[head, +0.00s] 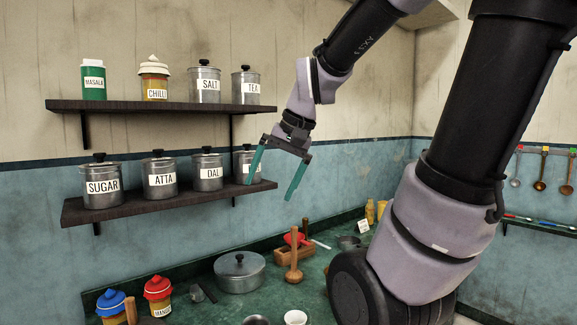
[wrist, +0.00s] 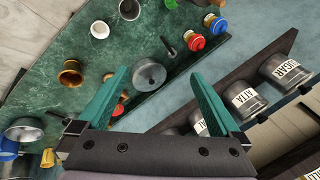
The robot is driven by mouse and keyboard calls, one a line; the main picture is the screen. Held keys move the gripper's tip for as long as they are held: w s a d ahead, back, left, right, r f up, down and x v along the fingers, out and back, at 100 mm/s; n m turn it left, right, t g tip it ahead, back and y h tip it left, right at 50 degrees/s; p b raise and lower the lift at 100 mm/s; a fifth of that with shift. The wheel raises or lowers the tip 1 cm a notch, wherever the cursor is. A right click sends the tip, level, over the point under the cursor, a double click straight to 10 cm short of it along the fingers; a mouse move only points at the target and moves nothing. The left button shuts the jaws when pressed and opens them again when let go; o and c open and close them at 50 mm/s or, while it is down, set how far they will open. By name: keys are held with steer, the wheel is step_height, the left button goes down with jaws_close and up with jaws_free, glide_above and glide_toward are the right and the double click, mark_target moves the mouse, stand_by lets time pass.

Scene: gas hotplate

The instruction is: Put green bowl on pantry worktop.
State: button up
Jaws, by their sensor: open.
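My gripper (head: 270,190) is open and empty, with its two teal fingers spread, in the air in front of the lower shelf and above the worktop. In the wrist view my gripper (wrist: 160,75) also shows apart, with nothing between its fingers. A green worktop (head: 225,304) runs along the wall under the shelves; it also shows in the wrist view (wrist: 60,48). I cannot make out a green bowl in either view. My arm hides part of the right side of the head view.
A lidded metal pot (head: 239,272), a wooden pestle (head: 294,262), blue-lidded (head: 111,305) and red-lidded (head: 158,292) jars and a white cup (head: 296,317) stand on the worktop. Labelled canisters fill the upper (head: 150,106) and lower (head: 135,204) shelves.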

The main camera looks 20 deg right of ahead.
steer(key=s+d+r+t+h, duration=0.1)
steer(key=s+d+r+t, duration=0.1)
steer(key=s+r+t, duration=0.1)
steer(key=shift+s+r+n, duration=0.4)
steer(key=shift+s+r, duration=0.05)
steer(key=shift+s, duration=0.2)
